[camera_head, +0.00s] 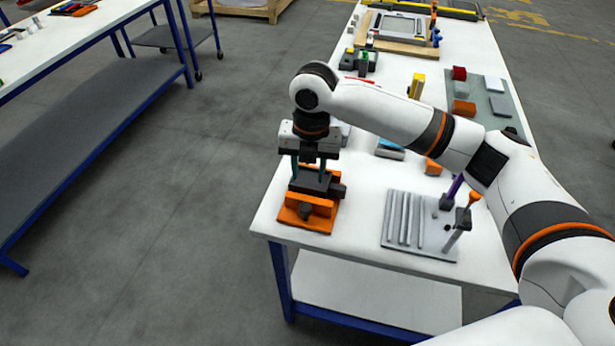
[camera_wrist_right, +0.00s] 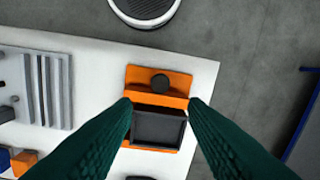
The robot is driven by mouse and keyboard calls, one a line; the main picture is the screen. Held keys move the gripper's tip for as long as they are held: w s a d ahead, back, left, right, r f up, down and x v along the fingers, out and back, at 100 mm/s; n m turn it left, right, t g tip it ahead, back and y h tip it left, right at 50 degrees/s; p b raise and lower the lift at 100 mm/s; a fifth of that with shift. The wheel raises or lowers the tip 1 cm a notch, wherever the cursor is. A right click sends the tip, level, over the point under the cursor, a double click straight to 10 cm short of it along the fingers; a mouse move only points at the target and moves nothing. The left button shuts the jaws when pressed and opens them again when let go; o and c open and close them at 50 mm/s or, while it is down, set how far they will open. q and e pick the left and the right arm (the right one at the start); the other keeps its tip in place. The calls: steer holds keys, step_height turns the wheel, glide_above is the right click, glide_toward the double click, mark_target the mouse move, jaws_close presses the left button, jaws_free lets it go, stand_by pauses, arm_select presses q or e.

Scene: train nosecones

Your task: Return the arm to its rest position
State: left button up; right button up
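My right arm reaches in from the right in the head view. My right gripper (camera_head: 308,172) points down over the near left corner of the white table. Below it is an orange fixture (camera_head: 307,222) with a dark block (camera_head: 328,186) on it. In the right wrist view my right gripper (camera_wrist_right: 160,102) has its two dark green fingers spread, one on each side of the dark block (camera_wrist_right: 158,129) on the orange fixture (camera_wrist_right: 174,80). I see nothing held between them; whether the fingers touch the block is unclear. My left gripper is not in view.
The white table (camera_head: 352,215) carries a grey rack with rods (camera_head: 420,235) right of the fixture. Several parts and a grey-green mat (camera_head: 510,110) lie farther back. Another table (camera_head: 50,60) with a lower shelf stands at left. Open floor lies between the tables.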

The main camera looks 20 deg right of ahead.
stand_by(0.4)
steer(key=s+a+f+m+t+y, duration=0.2)
steer(key=s+a+f+m+y, duration=0.1)
steer(key=s+a+f+m, duration=0.75)
steer(key=s+d+f+m+t+h, duration=0.1)
steer(key=s+d+f+m+h, duration=0.3)
steer(key=s+d+m, duration=1.25)
step_height(320, 180, down, 26)
steer(key=a+m+g, duration=0.1)
steer(key=m, duration=0.1)
steer(key=s+d+f+g, duration=0.1)
steer(key=s+d+f, duration=0.1)
steer(key=s+f, duration=1.4)
steer(key=shift+s+d+f, duration=0.3)
steer(key=shift+d+f, duration=0.1)
